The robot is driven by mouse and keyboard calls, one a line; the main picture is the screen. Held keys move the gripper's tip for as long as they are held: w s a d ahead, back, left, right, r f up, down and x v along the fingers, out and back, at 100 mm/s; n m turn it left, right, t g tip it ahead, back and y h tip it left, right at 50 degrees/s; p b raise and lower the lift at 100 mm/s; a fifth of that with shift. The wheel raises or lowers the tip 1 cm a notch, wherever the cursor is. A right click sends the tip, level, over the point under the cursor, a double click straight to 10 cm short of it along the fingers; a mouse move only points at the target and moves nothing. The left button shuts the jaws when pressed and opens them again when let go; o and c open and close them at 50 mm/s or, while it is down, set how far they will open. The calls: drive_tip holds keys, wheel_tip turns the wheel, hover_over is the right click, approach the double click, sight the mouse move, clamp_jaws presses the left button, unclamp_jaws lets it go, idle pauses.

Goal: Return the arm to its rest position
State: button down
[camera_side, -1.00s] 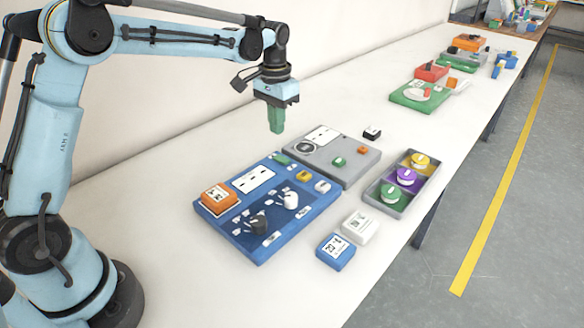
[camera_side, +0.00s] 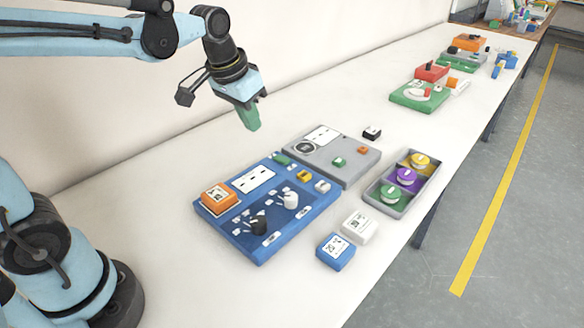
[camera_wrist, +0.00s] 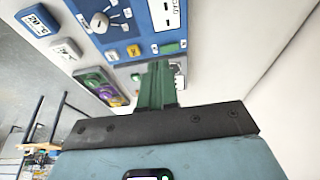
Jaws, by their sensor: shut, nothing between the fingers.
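My gripper (camera_side: 250,118) hangs in the air above the table, behind the blue board and to the left of the grey board, with its green fingers tilted. The fingers are shut with nothing between them. The wrist view also shows the shut green fingers (camera_wrist: 157,85), with the blue board (camera_wrist: 128,25) beyond them. My gripper touches nothing in the side view.
The blue board (camera_side: 240,243) and grey board (camera_side: 352,172) lie side by side on the white table (camera_side: 160,200). A grey tray (camera_side: 399,212) holds orange-yellow, purple and green pieces. A blue block (camera_side: 335,252) and white block (camera_side: 359,227) lie in front. Green boards stand further back.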

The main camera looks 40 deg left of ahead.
drive_tip(key=s+d+f+t, duration=0.1)
drive_tip(key=s+f+t, duration=0.2)
drive_tip(key=s, duration=0.6)
drive_tip(key=shift+s+d, duration=0.2)
drive_tip(key=shift+d, duration=0.2)
